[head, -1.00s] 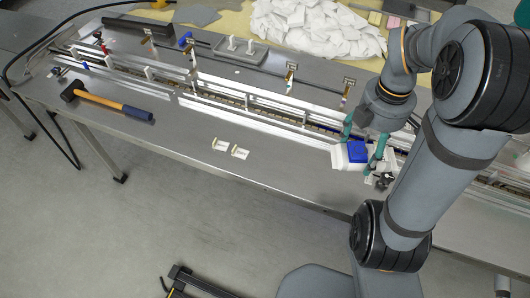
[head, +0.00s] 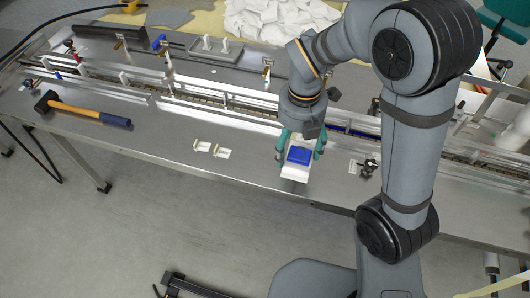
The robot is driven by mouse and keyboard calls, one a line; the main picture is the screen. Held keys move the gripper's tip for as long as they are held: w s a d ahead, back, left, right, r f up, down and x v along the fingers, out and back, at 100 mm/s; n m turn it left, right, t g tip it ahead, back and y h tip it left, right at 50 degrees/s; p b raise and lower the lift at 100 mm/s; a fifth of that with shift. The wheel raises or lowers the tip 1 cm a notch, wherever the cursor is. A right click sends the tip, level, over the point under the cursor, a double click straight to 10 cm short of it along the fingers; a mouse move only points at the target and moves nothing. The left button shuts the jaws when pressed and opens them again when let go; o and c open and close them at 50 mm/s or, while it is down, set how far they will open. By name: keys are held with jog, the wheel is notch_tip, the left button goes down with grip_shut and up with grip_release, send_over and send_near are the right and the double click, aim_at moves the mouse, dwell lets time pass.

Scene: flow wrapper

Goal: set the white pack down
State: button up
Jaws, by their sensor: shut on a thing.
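The white pack (head: 295,173) with a blue patch on top is in the head view, over the bare steel table strip in front of the conveyor line, close to the table's front edge. My gripper (head: 299,156) points down from above and is shut on it, with one teal finger on each side. I cannot tell whether the pack's underside touches the table. The arm's wrist hides part of the conveyor behind the pack.
Two small pale pieces (head: 211,149) lie on the table left of the pack. A hammer (head: 90,112) lies farther left. The conveyor rails (head: 200,110) run behind. A small dark device (head: 369,168) stands to the right. Bare table lies between.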

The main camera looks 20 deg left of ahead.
send_over(271, 163)
notch_tip(271, 163, down, 4)
jog(key=shift+r+p, duration=0.1)
jog(key=shift+p, duration=0.3)
jog(key=shift+f, duration=2.05)
jog(key=shift+f, duration=0.1)
jog(key=o, duration=1.1)
jog(key=shift+c, duration=0.2)
jog(key=shift+o, duration=0.4)
notch_tip(271, 163, up, 12)
jog(key=p, duration=0.1)
